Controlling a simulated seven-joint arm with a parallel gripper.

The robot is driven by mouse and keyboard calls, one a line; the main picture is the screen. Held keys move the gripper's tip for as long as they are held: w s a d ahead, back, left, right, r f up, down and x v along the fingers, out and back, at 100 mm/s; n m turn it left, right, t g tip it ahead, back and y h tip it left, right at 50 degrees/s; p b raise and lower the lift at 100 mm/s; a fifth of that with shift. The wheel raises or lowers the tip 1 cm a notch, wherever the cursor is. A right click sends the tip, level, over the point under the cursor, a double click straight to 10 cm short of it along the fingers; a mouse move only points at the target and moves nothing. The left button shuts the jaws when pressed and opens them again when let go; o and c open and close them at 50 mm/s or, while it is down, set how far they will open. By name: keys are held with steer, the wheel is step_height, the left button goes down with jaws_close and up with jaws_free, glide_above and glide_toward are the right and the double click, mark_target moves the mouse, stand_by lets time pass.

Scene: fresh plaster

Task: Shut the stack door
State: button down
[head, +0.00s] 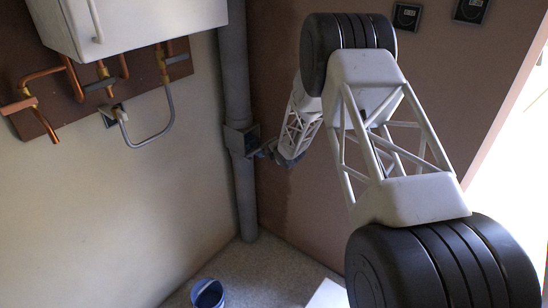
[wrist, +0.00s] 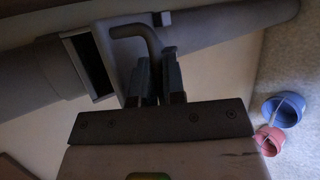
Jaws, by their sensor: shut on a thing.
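The stack is a grey vertical pipe (head: 234,80) in the room corner; it runs across the top of the wrist view (wrist: 225,32). A box-shaped access opening (head: 240,140) sits partway up it. In the wrist view the opening (wrist: 88,66) shows dark inside, with a grey door panel (wrist: 118,58) standing out beside it, so the door looks open. A bent grey handle (wrist: 150,40) runs down between my fingers. My gripper (wrist: 156,78) is shut on this handle; in the head view my gripper (head: 268,150) is small and dark beside the opening.
A white wall cabinet (head: 140,22) and copper pipes (head: 70,75) are at upper left. A blue bucket (head: 208,294) stands on the floor; the wrist view also shows a red bucket (wrist: 268,140). Two dark wall boxes (head: 407,16) are at upper right.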

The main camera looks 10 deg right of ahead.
steer(key=shift+w+a+r+n+g+h, duration=0.15)
steer(key=shift+w+a+r+g+h, duration=0.1)
steer(key=shift+r+g+h, duration=0.15)
steer(key=shift+w+a+r+n+g+h, duration=0.1)
steer(key=shift+w+a+r+g+h, duration=0.15)
steer(key=shift+r+g, duration=0.25)
steer(key=shift+w+a+r+n+g+h, duration=0.2)
steer(key=shift+r+g+h, duration=0.15)
steer(key=shift+r, duration=0.15)
steer(key=shift+w+a+r, duration=0.55)
steer(key=shift+r, duration=0.2)
steer(key=shift+w+a+r, duration=1)
steer(key=shift+w+a, duration=0.25)
steer(key=shift+w, duration=0.05)
steer(key=c, duration=1.5)
jaws_free()
steer(key=shift+a, duration=0.1)
steer(key=shift+r, duration=0.1)
steer(key=shift+v, duration=3.85)
